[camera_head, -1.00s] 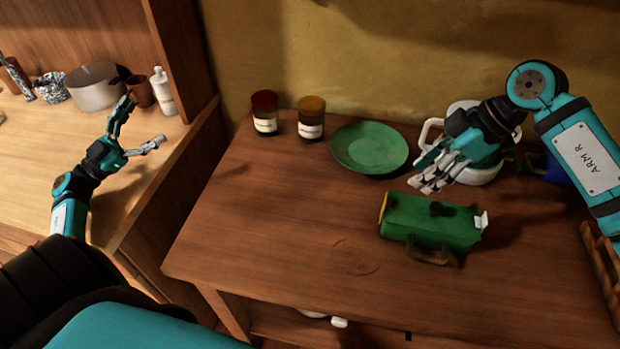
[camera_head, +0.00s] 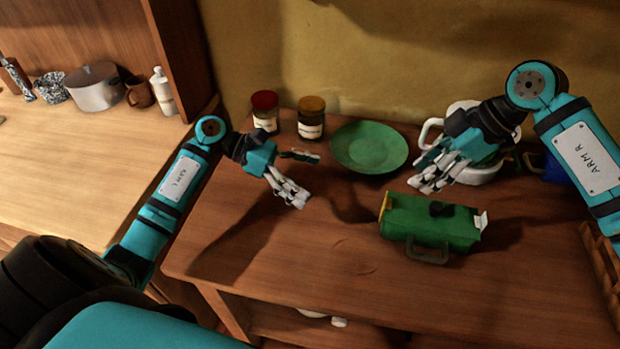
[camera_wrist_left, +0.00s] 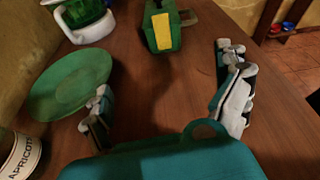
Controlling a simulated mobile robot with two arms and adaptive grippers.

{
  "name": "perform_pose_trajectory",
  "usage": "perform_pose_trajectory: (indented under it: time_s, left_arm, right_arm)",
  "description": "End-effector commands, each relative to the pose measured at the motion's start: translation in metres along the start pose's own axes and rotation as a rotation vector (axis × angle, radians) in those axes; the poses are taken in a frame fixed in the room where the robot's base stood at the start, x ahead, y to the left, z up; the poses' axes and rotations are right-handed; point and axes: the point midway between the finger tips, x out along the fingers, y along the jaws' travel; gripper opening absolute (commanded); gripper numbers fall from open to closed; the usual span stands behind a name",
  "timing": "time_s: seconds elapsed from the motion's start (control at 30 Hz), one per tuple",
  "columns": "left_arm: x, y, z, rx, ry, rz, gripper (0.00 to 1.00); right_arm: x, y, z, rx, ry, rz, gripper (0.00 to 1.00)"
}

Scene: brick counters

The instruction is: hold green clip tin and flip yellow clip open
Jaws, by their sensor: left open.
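The green clip tin (camera_head: 425,221) lies on the brown counter, its dark handle (camera_head: 428,254) toward the front edge. Its yellow clip (camera_head: 384,207) is on the left end; the left wrist view shows the clip (camera_wrist_left: 162,33) facing my left gripper on the end of the tin (camera_wrist_left: 178,38). My left gripper (camera_head: 305,178) is open and empty, above the counter left of the tin; its fingers also show in the left wrist view (camera_wrist_left: 165,95). My right gripper (camera_head: 430,174) hangs just above and behind the tin, apart from it; whether its fingers are open is unclear.
A green plate (camera_head: 369,148) lies behind, between the grippers. Two jars, red-lidded (camera_head: 265,112) and orange-lidded (camera_head: 311,118), stand at the back left. A white pot (camera_head: 478,172) is behind my right gripper. The counter left of the tin is bare.

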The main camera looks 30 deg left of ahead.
Motion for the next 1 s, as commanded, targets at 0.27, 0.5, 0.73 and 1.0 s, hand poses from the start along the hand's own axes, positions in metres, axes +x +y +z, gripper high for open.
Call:
perform_pose_trajectory:
  time_s: [0.27,0.5,0.73,1.0]
  left_arm:
    - [0.012,-0.005,0.001,0.128,0.038,-0.024,1.0]
    - [0.04,-0.006,0.0,0.125,0.033,-0.026,1.0]
    - [0.086,-0.006,-0.001,0.123,0.031,-0.024,1.0]
    - [0.139,-0.007,-0.003,0.121,0.031,-0.024,1.0]
  right_arm:
    - [0.0,0.0,0.0,0.0,0.0,0.0,0.38]
    - [0.0,0.0,0.0,0.0,0.0,0.0,0.38]
    - [0.0,0.0,0.0,0.0,0.0,0.0,0.38]
    - [0.0,0.0,0.0,0.0,0.0,0.0,0.38]
